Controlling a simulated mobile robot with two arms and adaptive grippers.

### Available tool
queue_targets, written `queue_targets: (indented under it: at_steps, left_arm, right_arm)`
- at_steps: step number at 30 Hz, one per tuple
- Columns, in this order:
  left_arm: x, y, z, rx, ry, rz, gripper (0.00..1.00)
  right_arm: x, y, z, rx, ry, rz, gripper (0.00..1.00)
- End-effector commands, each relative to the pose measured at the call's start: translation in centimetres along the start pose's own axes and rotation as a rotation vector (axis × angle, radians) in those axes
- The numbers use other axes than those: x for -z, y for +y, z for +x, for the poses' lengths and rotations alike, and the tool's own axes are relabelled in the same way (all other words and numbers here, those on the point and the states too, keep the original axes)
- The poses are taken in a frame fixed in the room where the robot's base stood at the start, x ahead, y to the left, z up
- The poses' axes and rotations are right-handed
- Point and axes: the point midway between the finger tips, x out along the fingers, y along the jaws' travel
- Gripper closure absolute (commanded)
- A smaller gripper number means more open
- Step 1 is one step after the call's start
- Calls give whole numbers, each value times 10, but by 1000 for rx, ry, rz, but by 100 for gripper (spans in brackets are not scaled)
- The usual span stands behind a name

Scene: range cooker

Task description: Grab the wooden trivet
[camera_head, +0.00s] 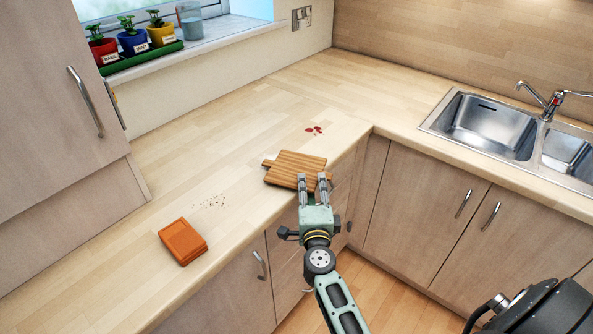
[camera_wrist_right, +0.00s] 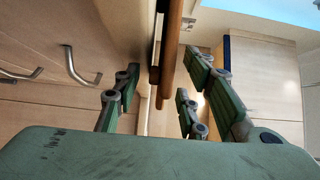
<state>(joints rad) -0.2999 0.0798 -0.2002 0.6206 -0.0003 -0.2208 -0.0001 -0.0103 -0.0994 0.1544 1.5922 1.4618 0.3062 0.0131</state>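The wooden trivet (camera_head: 294,165), a striped brown board with a short handle at its left, lies flat at the counter's front edge near the corner. My right gripper (camera_head: 312,178) is at its front right edge, with fingertips overlapping the board in the head view. In the right wrist view the trivet (camera_wrist_right: 172,48) shows edge-on, between the green fingers of the right gripper (camera_wrist_right: 163,78). These fingers are spread, with gaps visible beside the board. I cannot tell whether a fingertip touches it. My left gripper is not in view.
An orange stack (camera_head: 183,241) lies on the counter (camera_head: 225,150) at the left, near scattered crumbs (camera_head: 210,201). Red spots (camera_head: 314,129) are behind the trivet. A sink (camera_head: 487,126) is at the right. Cabinet handles (camera_head: 260,265) protrude below the counter. Potted herbs (camera_head: 133,40) stand on the sill.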

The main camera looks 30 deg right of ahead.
Motion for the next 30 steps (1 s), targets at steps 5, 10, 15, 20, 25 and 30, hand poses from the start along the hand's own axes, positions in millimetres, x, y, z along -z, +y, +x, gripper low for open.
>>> queue_targets:
  at_steps: [5, 10, 15, 20, 25, 30]
  left_arm:
    - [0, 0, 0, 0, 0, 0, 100]
    - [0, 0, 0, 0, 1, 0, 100]
    - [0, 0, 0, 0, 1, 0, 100]
    - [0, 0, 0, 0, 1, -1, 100]
    - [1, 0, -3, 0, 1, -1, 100]
    - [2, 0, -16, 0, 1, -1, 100]
  right_arm:
    - [0, 0, 0, 0, 0, 0, 80]
    - [0, 0, 0, 0, 0, 0, 95]
    - [0, 0, 0, -1, 0, 0, 100]
    - [0, 0, 0, 0, 0, 0, 100]
    - [-1, -5, 0, 0, 0, 2, 100]
    - [-1, -22, 0, 1, 0, 3, 100]
